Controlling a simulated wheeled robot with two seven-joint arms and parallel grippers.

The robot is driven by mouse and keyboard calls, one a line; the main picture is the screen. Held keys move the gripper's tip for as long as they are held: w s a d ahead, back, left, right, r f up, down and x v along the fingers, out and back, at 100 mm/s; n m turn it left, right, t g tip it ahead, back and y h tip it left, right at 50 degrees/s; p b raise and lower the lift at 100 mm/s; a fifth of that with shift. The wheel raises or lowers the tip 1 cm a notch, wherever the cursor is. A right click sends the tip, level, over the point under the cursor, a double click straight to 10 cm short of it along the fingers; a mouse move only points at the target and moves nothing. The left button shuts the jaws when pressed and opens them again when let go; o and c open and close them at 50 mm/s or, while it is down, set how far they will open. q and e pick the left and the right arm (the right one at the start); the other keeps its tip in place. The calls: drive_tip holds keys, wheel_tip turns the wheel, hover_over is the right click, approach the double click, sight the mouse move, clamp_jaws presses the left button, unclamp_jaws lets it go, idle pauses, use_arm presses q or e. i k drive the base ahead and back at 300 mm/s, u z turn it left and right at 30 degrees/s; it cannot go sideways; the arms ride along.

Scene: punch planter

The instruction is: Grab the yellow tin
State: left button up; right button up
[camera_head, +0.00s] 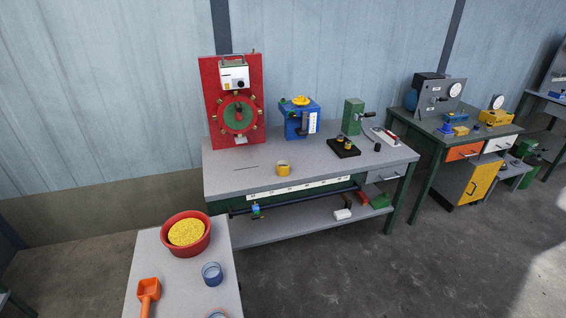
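A small, short yellow tin (283,169) stands on the grey top of the middle workbench (225,182), near its front edge. It looks upright, with a paler top. Nothing touches it and there is clear bench around it. Neither of my grippers shows in the head view.
A nearer table (165,290) bears a red bowl (165,236) of yellow material, an orange scoop (149,290) and a blue cup (212,273).

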sight(283, 169)
drive_tip(key=z, duration=1.2)
drive_tip(key=i, duration=1.4)
drive_tip(key=u, duration=1.5)
drive_tip(key=i, duration=0.6)
drive_tip(key=z, duration=1)
